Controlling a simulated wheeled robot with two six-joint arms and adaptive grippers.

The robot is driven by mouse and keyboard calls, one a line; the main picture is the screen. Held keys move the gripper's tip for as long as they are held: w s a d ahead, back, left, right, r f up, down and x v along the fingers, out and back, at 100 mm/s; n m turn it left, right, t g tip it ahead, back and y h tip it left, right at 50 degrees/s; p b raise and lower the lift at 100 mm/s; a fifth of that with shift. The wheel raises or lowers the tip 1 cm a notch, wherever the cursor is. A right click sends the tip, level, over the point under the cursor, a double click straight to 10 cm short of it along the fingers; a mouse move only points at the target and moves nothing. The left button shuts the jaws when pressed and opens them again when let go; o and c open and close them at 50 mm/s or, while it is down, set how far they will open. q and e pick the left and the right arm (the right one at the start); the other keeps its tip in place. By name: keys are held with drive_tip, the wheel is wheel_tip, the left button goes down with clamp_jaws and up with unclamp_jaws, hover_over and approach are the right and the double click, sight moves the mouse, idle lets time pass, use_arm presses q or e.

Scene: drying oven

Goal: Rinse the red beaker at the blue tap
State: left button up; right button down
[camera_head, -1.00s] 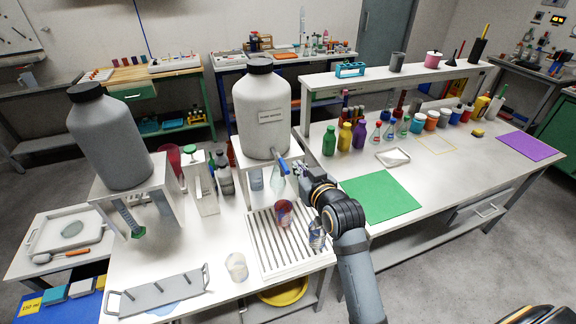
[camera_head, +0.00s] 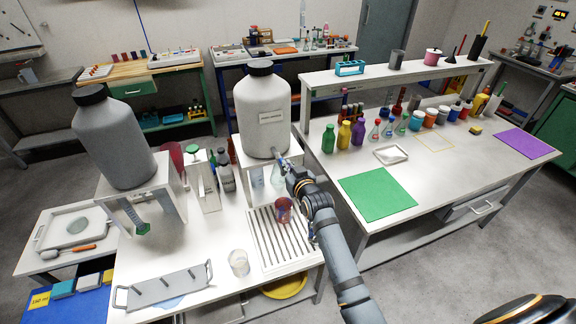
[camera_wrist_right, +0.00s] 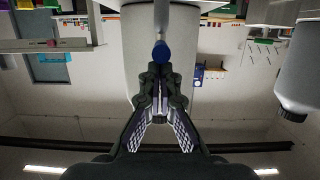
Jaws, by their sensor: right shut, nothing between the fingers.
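The red beaker (camera_head: 283,209) stands on the slatted drain rack (camera_head: 272,266), below and in front of the large grey bottle on the stand. The blue tap (camera_wrist_right: 160,52) shows in the right wrist view, just beyond the fingertips and in front of the grey bottle. In the head view the tap is mostly hidden by my right gripper (camera_head: 284,164). My right gripper (camera_wrist_right: 158,74) is shut and empty, with its tips at or very near the tap; contact is unclear. I cannot make out any water flow. My left gripper is out of view.
A clear beaker (camera_head: 239,262) stands left of the rack, near a grey tray with handles (camera_head: 165,286). Another grey bottle (camera_head: 115,140) has a green tap (camera_head: 143,228). My right arm hides part of the rack's right side. A green mat (camera_head: 377,194) lies clear.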

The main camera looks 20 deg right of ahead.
drive_tip(key=shift+f, duration=0.1)
use_arm(q)
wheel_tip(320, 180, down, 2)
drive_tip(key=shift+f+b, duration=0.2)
drive_tip(key=shift+b, duration=1)
use_arm(e)
wheel_tip(320, 180, down, 2)
drive_tip(key=shift+s+t, duration=0.15)
drive_tip(key=shift+t, duration=0.35)
idle(0.4)
